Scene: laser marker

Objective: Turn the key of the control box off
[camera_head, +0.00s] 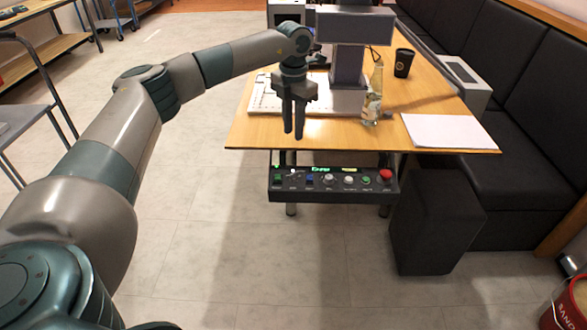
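The black control box (334,196) hangs under the front edge of the wooden table. Its sloped panel carries a lit green display, several small buttons and a red mushroom button (385,175) at the right end. A small pale piece at the panel's upper left may be the key; it is too small to tell its position. My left gripper (293,134) points down above the table's front edge, over the left part of the box and apart from it. Its two fingers are close together with nothing seen between them. My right gripper is not in view.
On the table (250,135) stand a grey machine column (347,65), a glass bottle (373,95), a black cup (403,62) and a white sheet (448,131). A black stool (436,225) is right of the box. The floor in front is clear.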

